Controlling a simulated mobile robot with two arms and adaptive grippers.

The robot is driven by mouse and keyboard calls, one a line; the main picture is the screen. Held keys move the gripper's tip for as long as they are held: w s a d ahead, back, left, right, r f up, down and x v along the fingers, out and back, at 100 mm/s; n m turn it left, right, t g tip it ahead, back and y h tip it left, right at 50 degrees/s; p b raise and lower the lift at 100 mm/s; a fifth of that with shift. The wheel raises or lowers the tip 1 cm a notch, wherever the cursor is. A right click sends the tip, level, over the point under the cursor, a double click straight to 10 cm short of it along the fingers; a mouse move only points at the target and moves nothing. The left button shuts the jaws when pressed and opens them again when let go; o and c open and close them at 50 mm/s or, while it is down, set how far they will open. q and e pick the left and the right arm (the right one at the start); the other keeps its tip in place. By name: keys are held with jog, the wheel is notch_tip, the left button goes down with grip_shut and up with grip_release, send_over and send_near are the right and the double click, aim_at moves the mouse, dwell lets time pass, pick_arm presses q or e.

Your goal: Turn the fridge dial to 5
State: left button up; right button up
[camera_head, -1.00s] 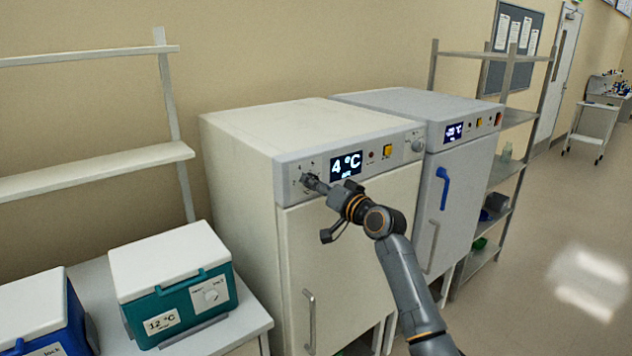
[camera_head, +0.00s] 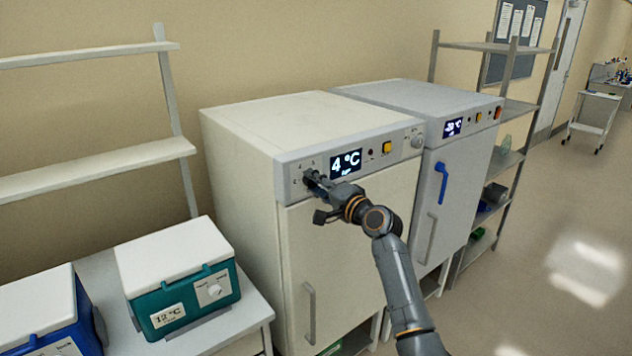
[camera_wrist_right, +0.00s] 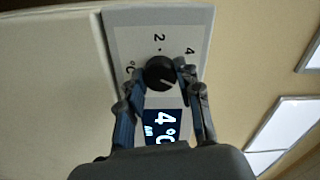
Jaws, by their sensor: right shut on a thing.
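The fridge (camera_head: 350,240) is a cream cabinet with a grey control strip at its top front. Its display (camera_head: 345,163) reads 4 °C. The fridge dial (camera_wrist_right: 159,73) is a round black knob with a light pointer line, left of the display. Printed marks 2 and 4 show beside it in the right wrist view; a 5 is not readable. My right gripper (camera_wrist_right: 161,82) has its two fingers on either side of the knob and is shut on it. In the head view the right gripper (camera_head: 311,181) covers most of the dial. My left gripper is not in view.
A grey freezer (camera_head: 463,185) with a blue handle stands right of the fridge. A teal cool box (camera_head: 186,293) and a blue one (camera_head: 45,325) sit on a bench at the left. A metal rack (camera_head: 513,130) stands beyond the freezer. Floor at right is clear.

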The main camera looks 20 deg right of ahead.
dwell(0.5)
jog(key=o, duration=1.1)
jog(key=shift+o, duration=0.2)
jog(key=v, duration=1.2)
